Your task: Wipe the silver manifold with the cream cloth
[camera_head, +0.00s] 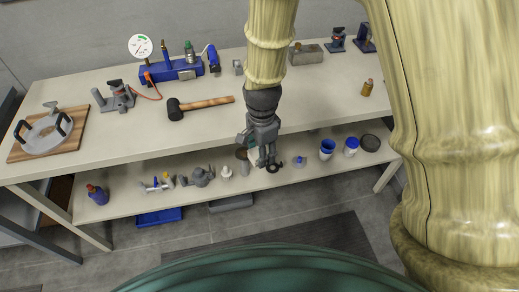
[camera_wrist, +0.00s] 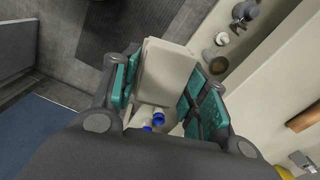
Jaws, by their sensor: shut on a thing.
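My gripper (camera_head: 265,150) hangs at the front edge of the workbench, over the lower shelf. In the wrist view, a pale cream folded cloth (camera_wrist: 165,75) sits between the two teal finger pads of my gripper, which is shut on it. I cannot make the cloth out in the head view. A silver fitting with blue and yellow parts (camera_head: 157,184) lies on the lower shelf, left of my gripper. It may be the silver manifold, but it is too small to be sure.
Several small items stand along the lower shelf (camera_head: 125,210), including a blue-and-white cup (camera_head: 327,149).

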